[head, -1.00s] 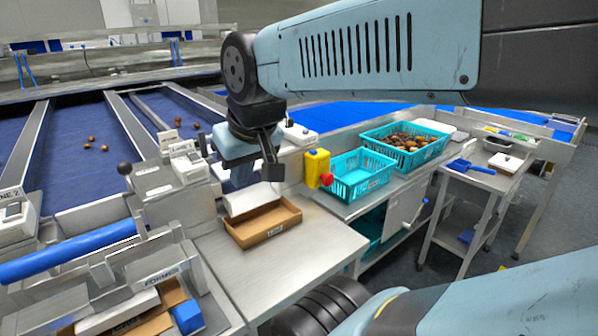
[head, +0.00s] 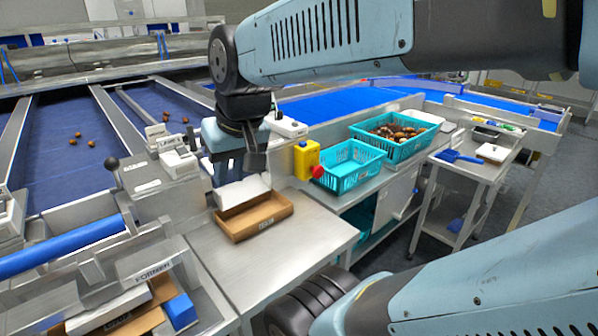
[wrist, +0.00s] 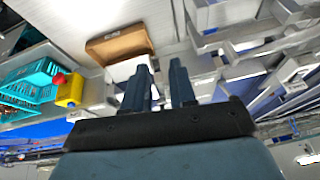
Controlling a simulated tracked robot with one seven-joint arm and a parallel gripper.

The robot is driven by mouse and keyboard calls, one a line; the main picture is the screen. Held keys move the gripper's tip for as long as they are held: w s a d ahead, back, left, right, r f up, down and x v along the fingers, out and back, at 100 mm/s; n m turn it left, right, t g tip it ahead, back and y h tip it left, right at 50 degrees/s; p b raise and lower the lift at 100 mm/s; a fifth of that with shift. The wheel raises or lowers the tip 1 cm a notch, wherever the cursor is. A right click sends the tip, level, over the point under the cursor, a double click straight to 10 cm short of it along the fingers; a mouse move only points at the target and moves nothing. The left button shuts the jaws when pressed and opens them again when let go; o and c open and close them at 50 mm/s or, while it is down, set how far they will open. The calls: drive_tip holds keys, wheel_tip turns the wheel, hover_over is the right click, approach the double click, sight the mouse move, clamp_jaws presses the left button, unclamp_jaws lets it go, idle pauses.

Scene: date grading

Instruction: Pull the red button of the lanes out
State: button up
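The red button (head: 317,171) sticks out from the lower right side of a yellow box (head: 305,158), which stands at the bench edge beside the lanes. In the wrist view the red button (wrist: 59,79) and yellow box (wrist: 70,91) are at the left. My gripper (head: 240,168) hangs pointing down, left of the yellow box and over the back of a small brown tray. In the wrist view my gripper (wrist: 162,66) has its two fingers apart with nothing between them. It is well clear of the button. Whether the button is pressed in cannot be told.
The brown tray (head: 234,234) lies on the metal bench (head: 290,247). A teal crate (head: 342,182) is right of the button, with a crate of dates (head: 375,152) behind it. Lane boxes and a black-knobbed lever (head: 112,164) stand at left.

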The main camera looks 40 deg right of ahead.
drive_tip(key=o, duration=0.7)
drive_tip(key=w+f+m+g+y, duration=0.1)
drive_tip(key=m, duration=0.1)
drive_tip(key=d+f+m+g+y, duration=0.1)
drive_tip(key=f, duration=0.1)
drive_tip(key=w+f+m+g+y, duration=0.1)
drive_tip(key=f+m, duration=0.1)
drive_tip(key=shift+w+d+f+m, duration=0.2)
drive_tip(key=shift+w+d+m, duration=0.1)
drive_tip(key=shift+w, duration=0.05)
drive_tip(key=shift+o, duration=1)
drive_tip(key=w+f+m+y, duration=0.1)
drive_tip(key=w+d+f+m+y, duration=0.1)
drive_tip(key=m, duration=0.1)
drive_tip(key=shift+d+f+y, duration=0.1)
drive_tip(key=shift+d+y, duration=0.15)
drive_tip(key=shift+y, duration=0.05)
drive_tip(key=m+t+h, duration=0.6)
drive_tip(key=m+t, duration=1)
drive_tip(key=m, duration=1.3)
approach(320, 174)
drive_tip(key=w, duration=1)
drive_tip(key=shift+w+d+f, duration=0.1)
drive_tip(key=shift+w, duration=0.25)
drive_tip(key=shift+c, duration=0.2)
